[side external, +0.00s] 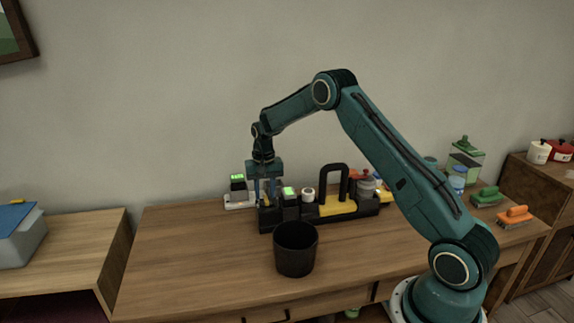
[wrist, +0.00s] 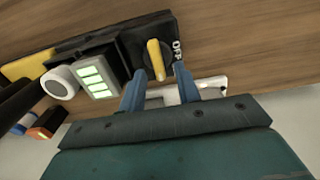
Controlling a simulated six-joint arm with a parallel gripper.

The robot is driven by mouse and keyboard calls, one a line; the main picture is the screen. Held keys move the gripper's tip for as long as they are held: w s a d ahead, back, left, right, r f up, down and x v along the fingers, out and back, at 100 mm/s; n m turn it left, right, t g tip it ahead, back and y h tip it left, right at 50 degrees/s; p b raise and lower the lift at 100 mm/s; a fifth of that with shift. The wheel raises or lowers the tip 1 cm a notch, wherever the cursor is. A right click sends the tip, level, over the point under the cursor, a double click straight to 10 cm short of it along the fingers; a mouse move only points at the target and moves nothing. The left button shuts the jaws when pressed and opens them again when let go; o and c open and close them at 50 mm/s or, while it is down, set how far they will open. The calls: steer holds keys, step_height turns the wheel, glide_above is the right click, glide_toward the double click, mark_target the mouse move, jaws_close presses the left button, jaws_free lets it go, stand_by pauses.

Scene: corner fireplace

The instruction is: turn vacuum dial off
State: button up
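The vacuum dial is a yellow bar knob (wrist: 156,60) on a black panel, with a white "OFF" label (wrist: 177,48) beside its right side in the wrist view. The bar runs nearly up and down in that view, with its top tipped slightly left. My gripper (wrist: 159,70) is open, its two blue fingers apart, one on each side of the knob's near end. I see no clear contact, and the depth gap cannot be told. In the side view my gripper (side external: 264,196) points down over the left end of the black vacuum station (side external: 268,222), and the knob is hidden there.
A green-lit display (wrist: 93,82) and a white round knob (wrist: 59,83) sit left of the dial. A tall black handle (side external: 333,170) rises on the station. A black cup (side external: 295,262) stands in front. The left of the wooden table (side external: 180,250) is clear.

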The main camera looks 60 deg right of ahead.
steer(key=shift+f, duration=0.2)
jaws_close()
